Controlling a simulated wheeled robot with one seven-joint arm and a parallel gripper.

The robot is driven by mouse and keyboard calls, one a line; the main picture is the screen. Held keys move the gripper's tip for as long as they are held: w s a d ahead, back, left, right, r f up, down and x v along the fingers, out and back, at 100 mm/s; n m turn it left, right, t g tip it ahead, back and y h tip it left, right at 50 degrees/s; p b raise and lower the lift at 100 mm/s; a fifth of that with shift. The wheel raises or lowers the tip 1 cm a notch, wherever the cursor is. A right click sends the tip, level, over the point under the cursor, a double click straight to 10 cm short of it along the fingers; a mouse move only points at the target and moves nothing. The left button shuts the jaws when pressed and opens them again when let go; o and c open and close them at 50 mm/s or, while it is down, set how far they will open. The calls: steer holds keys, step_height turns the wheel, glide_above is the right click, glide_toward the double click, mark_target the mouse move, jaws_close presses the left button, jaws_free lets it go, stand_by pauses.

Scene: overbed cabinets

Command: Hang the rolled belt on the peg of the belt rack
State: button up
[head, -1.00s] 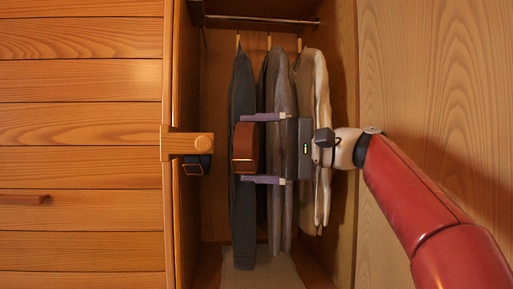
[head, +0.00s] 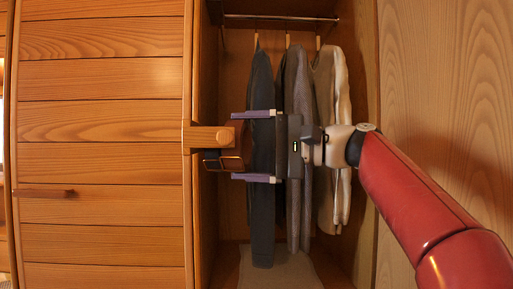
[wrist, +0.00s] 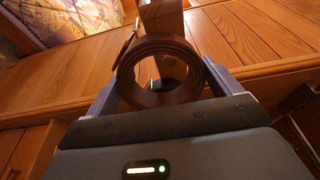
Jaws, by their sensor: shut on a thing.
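The rolled belt (head: 232,160), a brown coil, is held between the two purple fingers of my gripper (head: 235,146), just right of the belt rack (head: 208,137). In the wrist view the roll (wrist: 195,72) shows as an open ring between the fingers. The wooden rack arm (wrist: 160,18) shows beyond its top edge. In the head view the rack's round-ended wooden peg overlaps the roll's left side. I cannot tell whether the peg is inside the ring. A dark belt with a buckle (head: 210,155) hangs below the rack, partly hidden by the roll.
Dark trousers (head: 262,210) and other hanging clothes (head: 298,200) fill the open cabinet behind my gripper. The cabinet's left edge (head: 202,220) stands close to the rack. Slatted wooden panelling (head: 100,120) lies to the left.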

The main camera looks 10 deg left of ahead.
steer(key=shift+s+a+f+b, duration=0.15)
steer(key=shift+s+a, duration=0.05)
steer(key=shift+a, duration=0.6)
steer(key=shift+s+a+f+b, duration=0.1)
steer(key=shift+s+a+f, duration=0.1)
steer(key=shift+a, duration=0.55)
steer(key=shift+s+a+f+b, duration=0.15)
steer(key=shift+s+a, duration=0.05)
steer(key=shift+a, duration=0.6)
steer(key=shift+a+f, duration=0.1)
